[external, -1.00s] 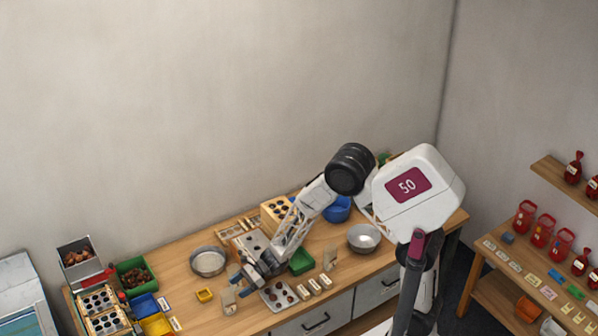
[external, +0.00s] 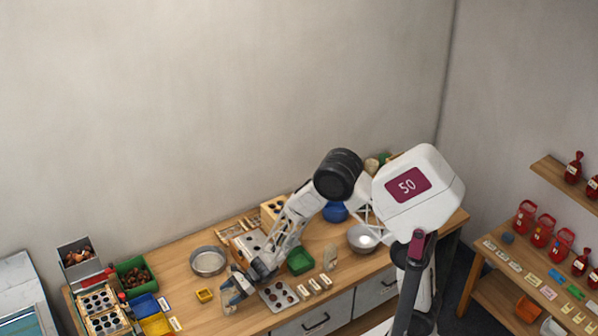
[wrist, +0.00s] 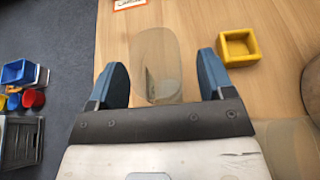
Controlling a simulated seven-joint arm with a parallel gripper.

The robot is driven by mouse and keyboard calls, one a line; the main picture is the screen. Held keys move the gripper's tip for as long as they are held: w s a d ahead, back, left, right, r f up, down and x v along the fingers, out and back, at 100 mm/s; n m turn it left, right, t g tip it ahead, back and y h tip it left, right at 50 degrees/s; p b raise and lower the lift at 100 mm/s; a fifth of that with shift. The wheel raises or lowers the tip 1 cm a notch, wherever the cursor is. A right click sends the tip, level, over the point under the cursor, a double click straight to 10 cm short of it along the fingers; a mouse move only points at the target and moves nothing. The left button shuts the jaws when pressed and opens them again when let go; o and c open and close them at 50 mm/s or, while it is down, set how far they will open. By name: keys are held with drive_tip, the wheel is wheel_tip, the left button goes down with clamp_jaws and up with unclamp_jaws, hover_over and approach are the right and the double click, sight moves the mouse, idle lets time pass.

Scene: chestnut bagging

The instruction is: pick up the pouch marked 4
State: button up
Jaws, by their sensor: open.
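A pale tan pouch (wrist: 155,62) stands on the wooden table between my open fingers in the wrist view. It has a dark slit or fold near its lower part, and I cannot read any number on it. My gripper (wrist: 161,66) is open, one blue finger on each side of the pouch, with a gap on both sides. In the external view my gripper (external: 236,288) is low at the front of the table and partly covers this pouch (external: 227,304).
A small yellow box (wrist: 237,47) sits just right of my right finger. A tray with dark round hollows (external: 278,296) and several small tan blocks lie to the right. A round metal pan (external: 208,261) is behind. The table's edge is close on the left in the wrist view.

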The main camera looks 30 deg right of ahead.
drive_tip(key=shift+a+f, duration=0.25)
drive_tip(key=shift+a, duration=0.35)
drive_tip(key=c, duration=1.3)
drive_tip(key=shift+r, duration=0.15)
drive_tip(key=shift+r, duration=0.8)
wheel_tip(320, 180, up, 2)
drive_tip(key=s+d+r, duration=0.1)
drive_tip(key=s+d, duration=1)
drive_tip(key=shift+s, duration=0.3)
